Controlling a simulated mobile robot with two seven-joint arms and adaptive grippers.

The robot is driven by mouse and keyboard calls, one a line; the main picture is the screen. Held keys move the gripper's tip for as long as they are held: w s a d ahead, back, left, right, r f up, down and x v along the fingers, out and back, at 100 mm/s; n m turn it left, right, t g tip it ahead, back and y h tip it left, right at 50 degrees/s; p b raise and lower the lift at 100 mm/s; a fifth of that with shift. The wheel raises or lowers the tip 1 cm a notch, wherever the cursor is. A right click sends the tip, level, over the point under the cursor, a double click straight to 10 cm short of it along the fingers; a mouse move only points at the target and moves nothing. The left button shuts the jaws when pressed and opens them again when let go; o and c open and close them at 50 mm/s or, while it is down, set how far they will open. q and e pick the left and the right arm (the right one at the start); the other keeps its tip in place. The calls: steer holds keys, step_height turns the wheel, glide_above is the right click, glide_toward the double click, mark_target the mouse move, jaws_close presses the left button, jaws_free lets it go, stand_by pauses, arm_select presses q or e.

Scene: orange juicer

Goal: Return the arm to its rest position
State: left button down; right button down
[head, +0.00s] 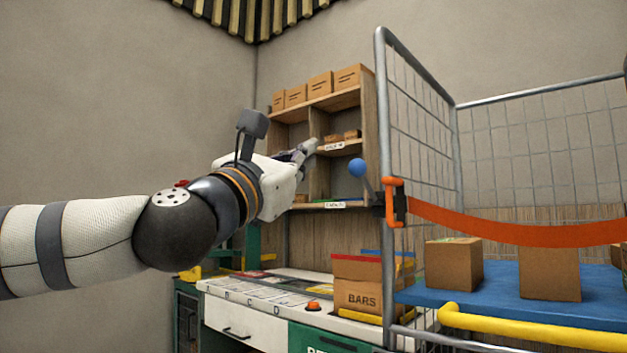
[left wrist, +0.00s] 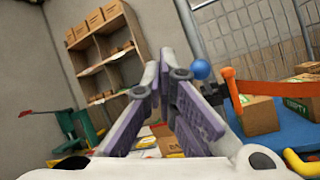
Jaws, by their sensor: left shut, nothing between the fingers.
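My left arm reaches in from the left in the head view. Its gripper (head: 305,152) is raised in front of the wooden shelf unit (head: 369,118), above the counter. In the left wrist view the two fingers of my left gripper (left wrist: 165,75) come together at the tips, with nothing held between them. A blue ball knob (head: 357,167) on a lever stands to the right of the gripper in the head view. It also shows just right of the fingertips in the left wrist view (left wrist: 201,69). My right gripper does not show.
A wire cage cart (head: 383,80) stands at the right with an orange strap (head: 520,233) across it. Brown boxes (head: 453,265) sit on its blue deck. A box marked BARS (head: 357,296) and a red button (head: 313,305) are on the counter (head: 225,291). Free air surrounds the arm at left.

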arm_select(q)
steer(key=shift+s+a+r, duration=0.4)
steer(key=shift+s+r, duration=0.1)
steer(key=shift+s, duration=0.15)
